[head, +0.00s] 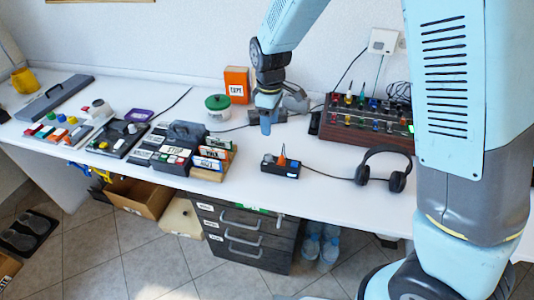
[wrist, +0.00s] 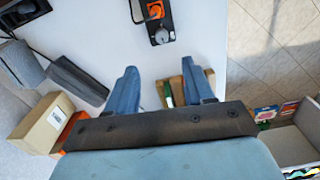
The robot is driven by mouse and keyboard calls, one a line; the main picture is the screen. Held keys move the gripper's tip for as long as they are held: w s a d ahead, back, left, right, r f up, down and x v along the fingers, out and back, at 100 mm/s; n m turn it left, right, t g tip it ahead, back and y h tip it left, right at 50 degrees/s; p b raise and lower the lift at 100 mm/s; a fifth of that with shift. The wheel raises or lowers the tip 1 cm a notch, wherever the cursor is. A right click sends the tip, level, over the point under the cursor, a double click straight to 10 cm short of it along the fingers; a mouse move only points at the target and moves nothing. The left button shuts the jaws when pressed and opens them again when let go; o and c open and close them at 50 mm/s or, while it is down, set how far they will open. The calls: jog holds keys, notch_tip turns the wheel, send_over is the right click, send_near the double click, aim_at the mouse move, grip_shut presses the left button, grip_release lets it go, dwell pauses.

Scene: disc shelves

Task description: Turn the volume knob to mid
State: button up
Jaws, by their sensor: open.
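A small black box (head: 281,166) lies near the table's front middle with an orange pointed piece on top. It shows at the top of the wrist view (wrist: 154,10), where a round dark grey knob (wrist: 161,37) sits near its end. No label is readable, so I cannot tell whether this is the volume knob or where it points. My gripper (head: 266,128) is above the table, behind and left of the box in the head view. In the wrist view my gripper (wrist: 158,72) is open and empty, its fingers apart from the knob.
Black headphones (head: 384,168) lie right of the box. A wooden rack (head: 208,174) of labelled cases stands left of it. A green-lidded pot (head: 217,107) and an orange box (head: 236,84) stand behind. A dark wooden rack (head: 350,132) is at back right.

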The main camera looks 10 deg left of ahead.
aim_at(268, 155)
notch_tip(268, 155, down, 13)
jog(key=shift+s+a, duration=0.1)
dwell(0.4)
grip_shut()
jog(key=shift+a, duration=0.25)
jog(key=shift+d, duration=0.2)
